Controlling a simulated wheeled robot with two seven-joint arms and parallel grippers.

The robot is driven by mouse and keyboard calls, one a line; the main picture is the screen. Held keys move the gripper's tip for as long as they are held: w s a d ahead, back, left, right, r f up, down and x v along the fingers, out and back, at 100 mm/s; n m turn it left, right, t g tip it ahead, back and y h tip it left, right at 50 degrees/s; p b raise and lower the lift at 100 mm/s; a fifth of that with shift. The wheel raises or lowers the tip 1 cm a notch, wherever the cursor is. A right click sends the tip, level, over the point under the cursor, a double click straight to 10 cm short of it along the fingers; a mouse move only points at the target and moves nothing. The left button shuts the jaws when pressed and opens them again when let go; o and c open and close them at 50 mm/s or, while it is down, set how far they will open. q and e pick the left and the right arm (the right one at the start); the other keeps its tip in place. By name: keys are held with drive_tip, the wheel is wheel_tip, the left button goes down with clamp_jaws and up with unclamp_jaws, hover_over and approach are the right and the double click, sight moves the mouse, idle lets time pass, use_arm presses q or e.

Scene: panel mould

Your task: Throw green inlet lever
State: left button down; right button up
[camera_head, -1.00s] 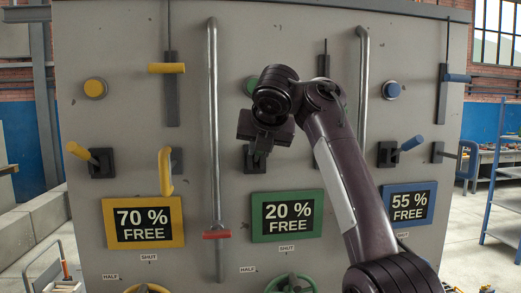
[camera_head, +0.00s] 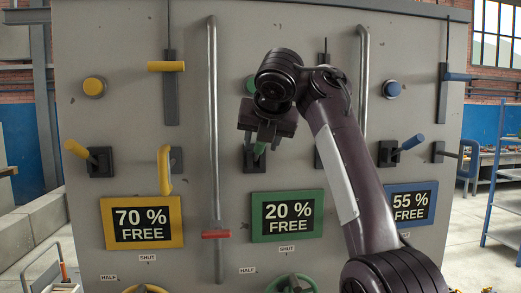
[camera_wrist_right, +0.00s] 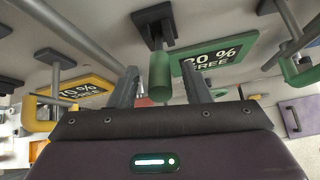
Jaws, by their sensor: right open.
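The green inlet lever (camera_head: 259,149) stands out from a dark base plate on the grey panel, just above the green "20 % FREE" sign (camera_head: 287,216). My right gripper (camera_head: 260,144) is in front of it and hides part of it. In the right wrist view the lever's green cylindrical grip (camera_wrist_right: 160,72) lies between the two open fingers of my right gripper (camera_wrist_right: 160,88), with gaps visible at both sides. My left gripper is not in view.
A yellow lever (camera_head: 77,150) and a blue lever (camera_head: 412,143) are on either side. Vertical pipes (camera_head: 212,120) run down the panel. A green handwheel (camera_head: 291,285) is below. A green button (camera_head: 250,84) is partly hidden behind my arm.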

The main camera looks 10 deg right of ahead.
drive_tip(key=b+v, duration=0.2)
drive_tip(key=v, duration=0.3)
drive_tip(key=shift+s+r, duration=0.2)
drive_tip(key=shift+s, duration=0.05)
drive_tip(key=shift+f, duration=0.1)
idle(0.3)
